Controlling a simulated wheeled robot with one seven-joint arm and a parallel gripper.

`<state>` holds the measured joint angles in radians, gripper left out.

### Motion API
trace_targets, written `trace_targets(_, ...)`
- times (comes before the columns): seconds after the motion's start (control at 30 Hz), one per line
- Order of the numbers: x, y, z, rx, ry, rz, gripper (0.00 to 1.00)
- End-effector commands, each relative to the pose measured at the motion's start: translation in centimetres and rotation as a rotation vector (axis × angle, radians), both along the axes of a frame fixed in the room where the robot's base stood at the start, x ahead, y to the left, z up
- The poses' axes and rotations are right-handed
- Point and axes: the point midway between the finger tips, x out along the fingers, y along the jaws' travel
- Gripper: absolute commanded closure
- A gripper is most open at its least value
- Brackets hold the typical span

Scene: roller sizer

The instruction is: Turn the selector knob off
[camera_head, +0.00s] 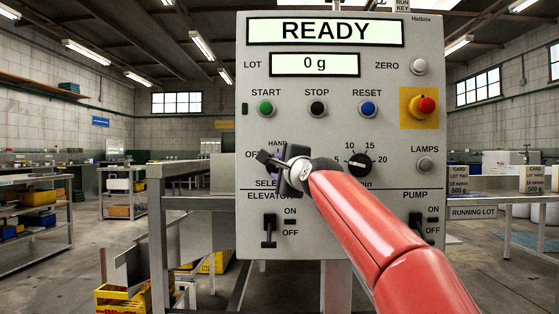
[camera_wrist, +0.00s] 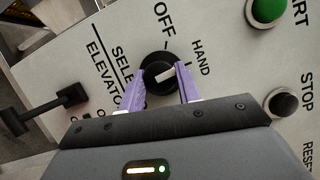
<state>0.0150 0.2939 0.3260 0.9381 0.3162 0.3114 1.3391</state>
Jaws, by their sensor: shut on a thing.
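The selector knob (camera_wrist: 158,66) is round and black with a white pointer mark. In the wrist view its mark points right and slightly up, roughly toward the HAND label (camera_wrist: 201,57). The OFF label (camera_wrist: 165,20) is above the knob in that view. My gripper (camera_wrist: 162,75) has its two purple fingers on opposite sides of the knob and is shut on it. In the head view my gripper (camera_head: 273,166) covers most of the knob and part of the labels around it.
The grey control panel (camera_head: 335,225) carries START, STOP and RESET buttons, a red emergency button (camera_head: 427,105) and a dial (camera_head: 359,164). The elevator lever (camera_head: 269,230) is below my gripper; the pump lever (camera_head: 417,228) is right of my arm. The display reads READY.

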Motion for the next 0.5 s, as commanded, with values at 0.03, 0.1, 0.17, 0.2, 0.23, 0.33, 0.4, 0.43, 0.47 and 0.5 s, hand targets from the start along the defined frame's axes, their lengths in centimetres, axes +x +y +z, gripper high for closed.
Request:
trace_targets(0.03, 0.02, 0.00, 0.56, -0.044, 0.002, 0.000, 0.89)
trace_targets(0.1, 0.02, 0.01, 0.61, -0.111, 0.003, 0.001, 0.89)
trace_targets(0.17, 0.03, 0.04, 0.62, -0.168, 0.004, 0.001, 0.89)
trace_targets(0.2, 0.02, 0.05, 0.67, -0.206, 0.003, 0.002, 0.89)
trace_targets(0.23, 0.02, 0.04, 0.71, -0.235, 0.002, 0.001, 0.89)
trace_targets(0.33, 0.00, 0.04, 0.77, -0.331, 0.003, 0.002, 0.89)
trace_targets(0.4, -0.03, 0.11, 0.84, -0.397, 0.003, 0.003, 0.89)
trace_targets(0.43, -0.02, 0.12, 0.84, -0.425, 0.002, 0.002, 0.89)
trace_targets(0.47, -0.02, 0.11, 0.87, -0.454, 0.002, 0.001, 0.89)
trace_targets(0.5, -0.01, 0.09, 0.89, -0.492, 0.003, 0.002, 0.89)
